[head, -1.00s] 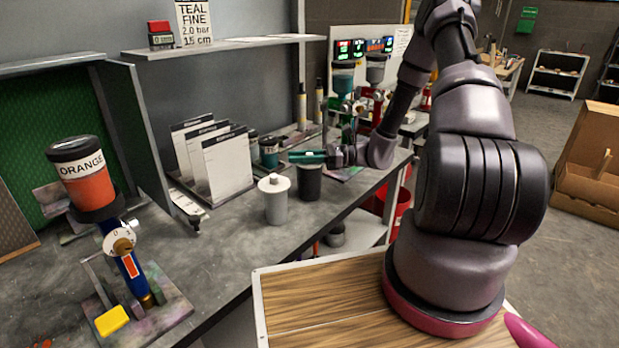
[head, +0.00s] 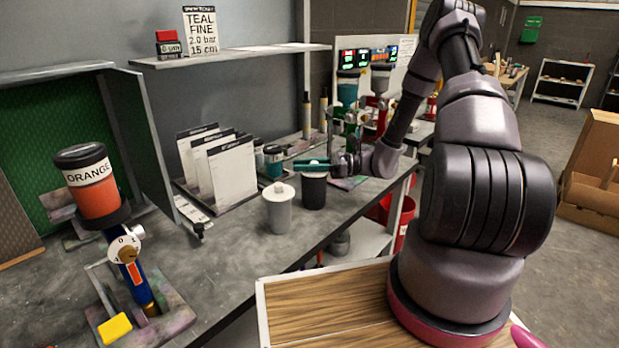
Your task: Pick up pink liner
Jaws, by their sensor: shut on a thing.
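My gripper (head: 324,166) reaches in from the right at the end of my arm, low over the bench. It is a small teal and dark shape, level above the mouth of a dark grey cup (head: 314,192). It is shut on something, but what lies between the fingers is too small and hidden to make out. I cannot tell whether the teal part is finger or held thing. No pink liner shows clearly; the inside of the dark cup is hidden. A light grey cup with a white lid (head: 279,212) stands just left of the dark cup.
White cards in a rack (head: 228,170) and small jars (head: 273,160) stand behind the cups. An orange-filled spray cup (head: 96,190) is on a stand at left. A shelf (head: 240,53) overhangs the back. The bench front (head: 245,255) is clear. A red bucket (head: 403,220) is below right.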

